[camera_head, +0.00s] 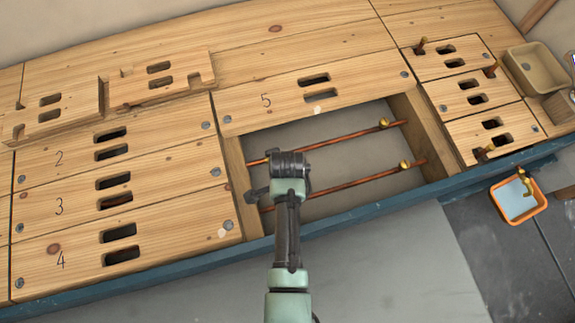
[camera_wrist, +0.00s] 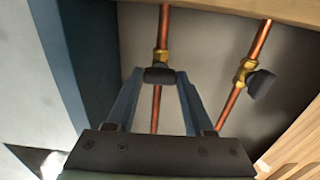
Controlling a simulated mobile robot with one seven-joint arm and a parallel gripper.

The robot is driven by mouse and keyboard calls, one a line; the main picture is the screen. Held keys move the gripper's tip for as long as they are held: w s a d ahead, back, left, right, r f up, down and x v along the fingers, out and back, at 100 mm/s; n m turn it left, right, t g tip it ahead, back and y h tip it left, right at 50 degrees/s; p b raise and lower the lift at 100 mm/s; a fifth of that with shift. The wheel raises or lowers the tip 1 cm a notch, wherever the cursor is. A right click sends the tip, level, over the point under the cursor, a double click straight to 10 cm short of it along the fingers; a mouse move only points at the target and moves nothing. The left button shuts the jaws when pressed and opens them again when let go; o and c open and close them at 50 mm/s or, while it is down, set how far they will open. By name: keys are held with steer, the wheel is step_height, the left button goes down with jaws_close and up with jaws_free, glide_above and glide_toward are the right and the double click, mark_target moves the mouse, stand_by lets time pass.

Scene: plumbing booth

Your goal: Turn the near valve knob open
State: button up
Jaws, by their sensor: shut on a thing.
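Two copper pipes run across the open bay in the floor panels, the near pipe (camera_head: 350,184) and the far pipe (camera_head: 335,138). In the wrist view the near valve knob (camera_wrist: 159,76) is dark and sits on a brass valve body (camera_wrist: 161,58) on the left pipe. My gripper (camera_wrist: 160,73) has one finger on each side of this knob and is shut on it. The far valve's dark knob (camera_wrist: 261,86) stands on the right pipe, apart from my fingers. In the head view my wrist hides both knobs and my fingertips.
Wooden panels with slots surround the bay, including the panel marked 5 (camera_head: 285,98). A blue rail (camera_head: 345,208) runs along the front edge. An orange bin (camera_head: 519,198) stands at the right, and a tan tray (camera_head: 536,70) lies at the upper right.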

steer(key=shift+r+p, duration=0.1)
steer(key=shift+p, duration=0.25)
jaws_close()
steer(key=n+p, duration=0.2)
steer(key=shift+r+n+p, duration=0.2)
steer(key=shift+n+p, duration=0.2)
steer(key=n+p, duration=0.3)
steer(key=n, duration=0.2)
steer(key=shift+f+n+p, duration=0.15)
steer(key=shift+n+p, duration=0.15)
steer(key=n+p, duration=0.1)
steer(key=n, duration=0.3)
steer(key=shift+p, duration=0.35)
steer(key=n+p, duration=0.1)
steer(key=n, duration=0.4)
steer(key=shift+f, duration=0.1)
steer(key=shift+n, duration=0.4)
steer(key=o, duration=1.3)
jaws_free()
